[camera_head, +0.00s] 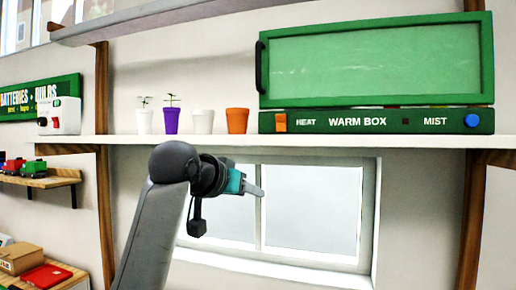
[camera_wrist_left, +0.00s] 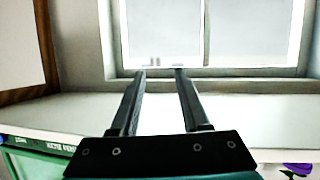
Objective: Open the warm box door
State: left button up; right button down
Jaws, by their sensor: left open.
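The warm box (camera_head: 390,122) is green and stands on the white shelf at the upper right. Its glazed green-framed door (camera_head: 375,62) looks shut, with a black vertical handle (camera_head: 261,67) on its left edge. My left gripper (camera_head: 258,191) is below the shelf, in front of the window, lower than the handle and apart from it. In the left wrist view my gripper (camera_wrist_left: 160,72) has its two fingers apart with nothing between them. Part of the green warm box (camera_wrist_left: 40,158) shows there at the lower left, upside down. My right gripper is not in view.
The white shelf (camera_head: 220,140) runs above my left gripper. Small pots stand left of the box: a white pot (camera_head: 203,121), an orange pot (camera_head: 237,120), a purple pot (camera_head: 171,121) with a seedling and another white one. A window (camera_head: 310,210) is behind my gripper.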

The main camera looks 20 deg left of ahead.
pick_arm(q)
jog(key=s+r+t, duration=0.1)
jog(key=s+r, duration=0.2)
jog(key=r, duration=0.5)
jog(key=s+r+t, duration=0.1)
jog(key=s+r, duration=0.2)
jog(key=r, duration=0.6)
jog(key=m+t+h+p, duration=0.1)
jog(key=t, duration=0.1)
send_near(257, 61)
jog(key=p+x, duration=0.6)
jog(key=x, duration=0.3)
jog(key=shift+w+d, duration=0.1)
jog(key=shift+w, duration=0.2)
jog(key=shift+w+d, duration=0.1)
jog(key=shift+w, duration=0.4)
grip_shut()
